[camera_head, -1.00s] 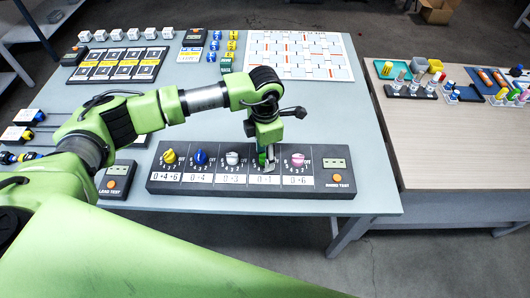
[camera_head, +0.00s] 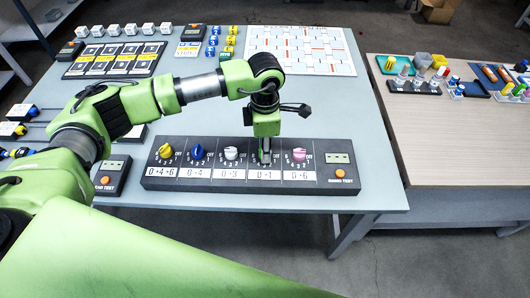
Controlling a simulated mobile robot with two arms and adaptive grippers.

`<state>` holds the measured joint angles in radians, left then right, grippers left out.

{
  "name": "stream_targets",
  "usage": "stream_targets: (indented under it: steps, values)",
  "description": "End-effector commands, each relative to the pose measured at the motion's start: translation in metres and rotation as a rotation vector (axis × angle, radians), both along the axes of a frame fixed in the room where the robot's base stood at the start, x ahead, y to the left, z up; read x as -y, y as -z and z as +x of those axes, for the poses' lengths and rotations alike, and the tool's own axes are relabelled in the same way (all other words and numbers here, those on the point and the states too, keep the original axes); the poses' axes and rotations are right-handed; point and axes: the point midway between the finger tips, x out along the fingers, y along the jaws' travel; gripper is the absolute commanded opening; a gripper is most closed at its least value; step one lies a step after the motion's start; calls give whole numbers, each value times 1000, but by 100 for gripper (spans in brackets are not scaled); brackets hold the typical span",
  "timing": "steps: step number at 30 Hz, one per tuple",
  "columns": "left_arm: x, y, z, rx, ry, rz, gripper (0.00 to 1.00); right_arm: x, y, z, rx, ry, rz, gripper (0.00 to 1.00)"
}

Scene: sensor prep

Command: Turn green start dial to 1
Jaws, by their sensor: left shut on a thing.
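The dial panel (camera_head: 215,186) is a long black box near the front of the grey table. Its dials stand in a row: yellow (camera_head: 166,151), blue (camera_head: 197,152), white (camera_head: 231,153) and pink (camera_head: 298,155). The green dial's place is between the white and pink ones, above the label "0→1" (camera_head: 265,174). My left gripper (camera_head: 264,158) points down there and is shut on the green dial, which its fingers almost wholly hide. The dial's pointing direction cannot be read. My right gripper is not in view.
A module with an orange button (camera_head: 340,173) is at the panel's right end. A lead test box (camera_head: 111,176) stands to its left. A woven board (camera_head: 303,50) and several small blocks lie farther back. A second table (camera_head: 460,140) stands at right.

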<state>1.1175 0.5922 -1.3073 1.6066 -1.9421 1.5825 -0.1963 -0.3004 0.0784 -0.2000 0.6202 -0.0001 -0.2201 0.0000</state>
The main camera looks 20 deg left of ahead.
Motion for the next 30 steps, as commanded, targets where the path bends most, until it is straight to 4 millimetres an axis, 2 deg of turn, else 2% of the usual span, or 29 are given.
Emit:
stream_targets:
  steps: [1,3,12,29,30]
  values:
    - [0,5,1,3,31,0,3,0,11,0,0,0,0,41]
    - [0,4,1,4,78,-1,3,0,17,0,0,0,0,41]
    - [0,2,1,3,221,0,3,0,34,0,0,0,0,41]
    - [0,-1,1,3,264,-1,3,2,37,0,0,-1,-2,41]
    - [0,-1,1,3,263,-1,27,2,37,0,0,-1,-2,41]
